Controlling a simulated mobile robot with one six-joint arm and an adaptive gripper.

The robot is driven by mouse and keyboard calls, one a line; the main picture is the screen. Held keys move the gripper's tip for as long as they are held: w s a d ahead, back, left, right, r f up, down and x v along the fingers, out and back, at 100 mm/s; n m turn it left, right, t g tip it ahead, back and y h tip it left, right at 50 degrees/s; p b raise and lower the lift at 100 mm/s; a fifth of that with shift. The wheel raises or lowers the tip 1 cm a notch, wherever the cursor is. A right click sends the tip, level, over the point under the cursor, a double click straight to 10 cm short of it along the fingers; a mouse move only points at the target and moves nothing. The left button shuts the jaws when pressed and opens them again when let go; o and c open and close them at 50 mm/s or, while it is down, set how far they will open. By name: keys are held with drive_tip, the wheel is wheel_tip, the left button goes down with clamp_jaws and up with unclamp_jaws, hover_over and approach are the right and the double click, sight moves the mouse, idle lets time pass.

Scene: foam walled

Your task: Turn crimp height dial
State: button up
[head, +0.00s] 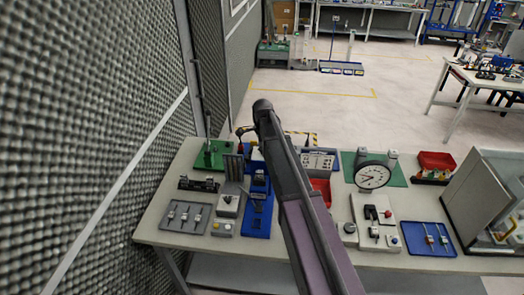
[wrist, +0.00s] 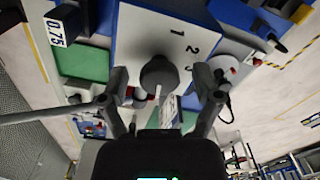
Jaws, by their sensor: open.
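In the wrist view a round dark grey dial knob (wrist: 158,74) stands on a white panel (wrist: 142,30). Printed numbers 1 and 2 show at its upper right, with part of another mark below them. A pale strip shows at the knob's lower edge. A black block with a white label reading 0.75 (wrist: 57,33) is at the upper left. My gripper (wrist: 161,80) is open, one finger on each side of the knob, with visible gaps. I cannot tell the depth between fingertips and knob. In the head view my arm hides part of the bench, and I cannot make out the gripper clearly.
The bench (head: 160,225) carries several fixtures: a round gauge (head: 372,176), a blue tray (head: 428,239), a grey tray (head: 187,217) and a red bin (head: 437,160). A grey foam wall (head: 80,130) stands close on the left. A clear-sided cabinet (head: 490,200) is at the right.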

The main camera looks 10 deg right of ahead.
clamp_jaws()
drive_tip(key=shift+a, duration=0.15)
